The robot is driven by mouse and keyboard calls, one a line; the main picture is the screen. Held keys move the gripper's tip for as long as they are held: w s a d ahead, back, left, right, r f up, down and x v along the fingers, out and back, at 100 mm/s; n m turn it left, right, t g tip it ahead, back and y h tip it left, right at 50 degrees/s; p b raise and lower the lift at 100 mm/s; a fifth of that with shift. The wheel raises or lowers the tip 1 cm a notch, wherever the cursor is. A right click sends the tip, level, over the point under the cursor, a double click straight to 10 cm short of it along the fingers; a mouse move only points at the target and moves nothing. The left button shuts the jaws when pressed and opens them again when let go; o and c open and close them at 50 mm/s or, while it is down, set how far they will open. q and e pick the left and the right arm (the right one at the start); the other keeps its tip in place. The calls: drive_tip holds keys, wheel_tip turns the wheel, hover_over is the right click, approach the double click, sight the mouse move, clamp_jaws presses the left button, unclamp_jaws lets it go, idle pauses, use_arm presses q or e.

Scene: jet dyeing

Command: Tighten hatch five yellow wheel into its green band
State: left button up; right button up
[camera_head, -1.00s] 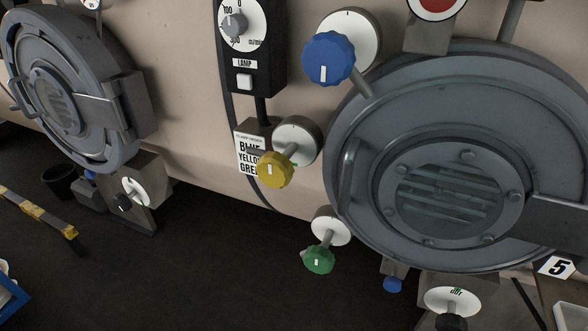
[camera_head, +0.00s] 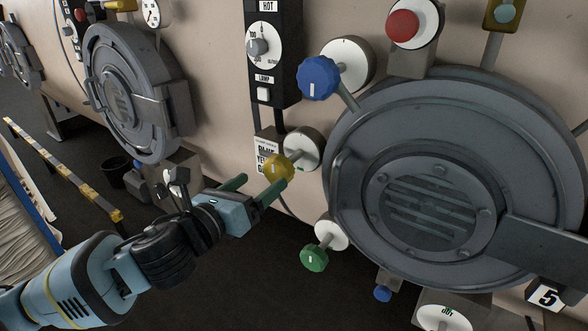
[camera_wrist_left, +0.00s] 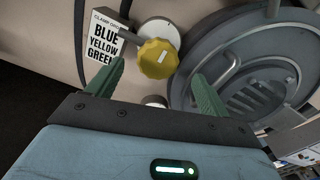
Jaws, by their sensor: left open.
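The yellow wheel (camera_head: 278,167) stands out on a short stem from a white round dial plate (camera_head: 303,150), left of the round grey hatch (camera_head: 345,220) marked 5. In the left wrist view the yellow wheel (camera_wrist_left: 158,58) is ahead, between the lines of the two green fingers. My left gripper (camera_head: 254,187) is open, its fingers close to the wheel; I cannot tell whether they touch it. A small green mark shows at the lower edge of the dial plate. My right gripper is not in view.
A blue wheel (camera_head: 318,78) is above and a green wheel (camera_head: 314,257) is below. A clamp order sign (camera_wrist_left: 104,43) reads blue, yellow, green. A black control box (camera_head: 272,50) hangs above. Another hatch (camera_head: 127,95) is at left, beside a striped yellow-black rail (camera_head: 62,170).

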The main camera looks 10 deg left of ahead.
sight(273, 171)
use_arm(q)
drive_tip(key=shift+w+a, duration=0.1)
drive_tip(key=shift+w, duration=0.2)
drive_tip(key=shift+x, duration=3.65)
drive_tip(key=c, duration=1)
